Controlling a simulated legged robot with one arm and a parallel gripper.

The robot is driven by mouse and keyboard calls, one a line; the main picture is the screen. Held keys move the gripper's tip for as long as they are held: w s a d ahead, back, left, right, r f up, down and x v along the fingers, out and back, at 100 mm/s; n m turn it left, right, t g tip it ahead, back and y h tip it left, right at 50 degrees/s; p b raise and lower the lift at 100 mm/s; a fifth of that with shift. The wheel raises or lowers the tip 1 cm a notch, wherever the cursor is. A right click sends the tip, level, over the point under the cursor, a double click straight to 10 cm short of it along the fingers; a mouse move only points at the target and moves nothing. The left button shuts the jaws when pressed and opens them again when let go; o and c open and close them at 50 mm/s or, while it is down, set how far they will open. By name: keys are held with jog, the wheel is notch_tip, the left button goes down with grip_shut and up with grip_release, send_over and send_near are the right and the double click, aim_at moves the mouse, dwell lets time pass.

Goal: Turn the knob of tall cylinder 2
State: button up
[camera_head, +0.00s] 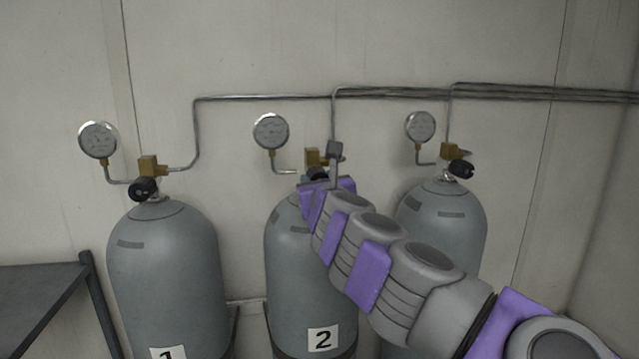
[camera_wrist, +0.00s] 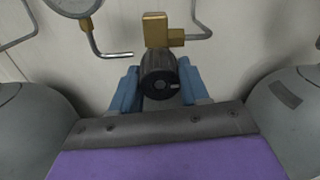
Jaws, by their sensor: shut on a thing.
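Tall cylinder 2 (camera_head: 285,258) is the grey tank in the middle, with a "2" label (camera_head: 323,338) low on its front. Its black knob (camera_wrist: 159,78) sits below a brass valve block (camera_wrist: 156,30); the block also shows in the head view (camera_head: 313,157). My gripper (camera_wrist: 160,83) has its blue fingers on the left and right sides of the knob, shut on it. A light mark shows on the knob's face. In the head view my arm covers most of the knob and part of cylinder 2.
Cylinder 1 (camera_head: 165,265) stands to the left and another grey cylinder (camera_head: 440,220) to the right, each with a black knob. Round gauges, one above cylinder 2 (camera_head: 271,131), and thin pipes (camera_head: 265,97) run along the wall. A dark table (camera_head: 40,285) is at the far left.

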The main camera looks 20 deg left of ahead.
jog(key=shift+f, duration=0.15)
jog(key=o, duration=0.6)
jog(key=shift+o, duration=1.4)
jog(key=shift+w+a, duration=0.1)
jog(key=shift+a, duration=0.05)
jog(key=shift+o, duration=0.7)
jog(key=shift+a, duration=0.1)
jog(key=shift+s+d, duration=0.35)
jog(key=shift+s, duration=0.1)
jog(key=v, duration=1.6)
jog(key=shift+s+b, duration=0.15)
jog(key=shift+b, duration=0.3)
